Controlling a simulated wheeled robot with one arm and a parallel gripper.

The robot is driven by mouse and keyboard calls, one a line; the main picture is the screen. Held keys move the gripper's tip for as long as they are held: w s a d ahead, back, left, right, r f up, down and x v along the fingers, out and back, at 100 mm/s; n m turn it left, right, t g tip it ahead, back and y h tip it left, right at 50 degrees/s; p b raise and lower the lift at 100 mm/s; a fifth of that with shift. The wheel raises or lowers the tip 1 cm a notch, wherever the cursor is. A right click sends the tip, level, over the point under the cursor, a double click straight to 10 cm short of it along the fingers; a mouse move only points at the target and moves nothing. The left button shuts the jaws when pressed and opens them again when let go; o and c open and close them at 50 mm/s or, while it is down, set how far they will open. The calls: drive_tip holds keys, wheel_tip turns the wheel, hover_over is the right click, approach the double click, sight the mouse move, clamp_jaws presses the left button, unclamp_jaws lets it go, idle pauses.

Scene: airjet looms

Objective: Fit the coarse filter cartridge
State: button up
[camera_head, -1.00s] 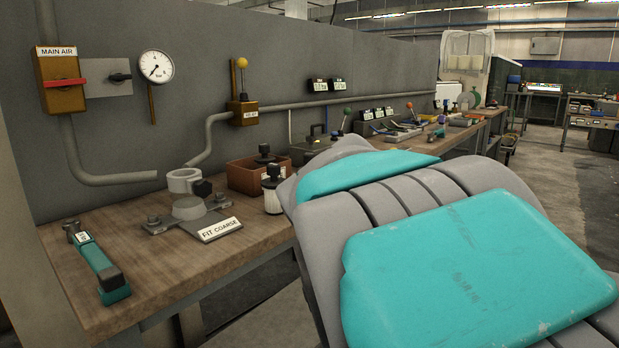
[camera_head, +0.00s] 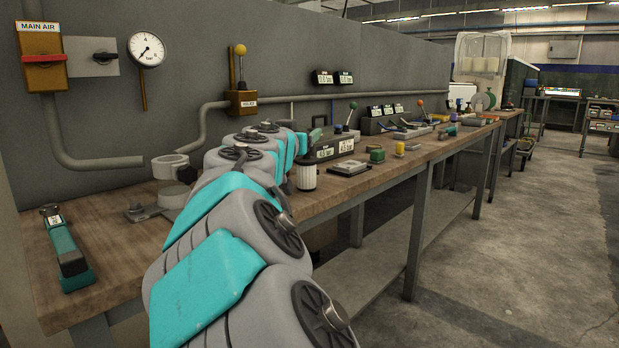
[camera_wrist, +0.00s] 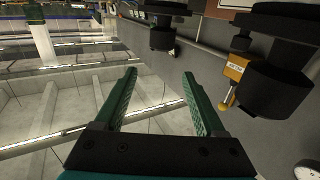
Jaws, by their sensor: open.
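A white filter cartridge with a black cap (camera_head: 307,178) stands on the bench in the head view, right beside my gripper. In the wrist view, which looks upside down, my gripper (camera_wrist: 160,73) has two green fingers apart with nothing between them. A black knobbed cap (camera_wrist: 163,36) shows just beyond the fingertips, and a larger black cap (camera_wrist: 275,82) is close at the right. I cannot tell which cartridge is the coarse one. The grey filter mount (camera_head: 170,168) is on the bench, left of my arm. My arm hides its FIT COARSE label and the brown box.
A green-handled tool (camera_head: 67,248) lies at the bench's left end. A gauge (camera_head: 146,49), the main air switch (camera_head: 42,60) and pipes are on the grey wall. Small boxes and tools line the bench to the right. The floor at right (camera_head: 500,250) is clear.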

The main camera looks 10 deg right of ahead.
drive_tip(key=w+d+f+p, duration=0.2)
drive_tip(key=w+d+f, duration=0.1)
drive_tip(key=w, duration=0.3)
drive_tip(key=shift+w+d+f, duration=0.15)
drive_tip(key=shift+w+f, duration=0.25)
drive_tip(key=shift+f, duration=0.3)
drive_tip(key=shift+c, duration=0.3)
clamp_jaws()
idle(0.8)
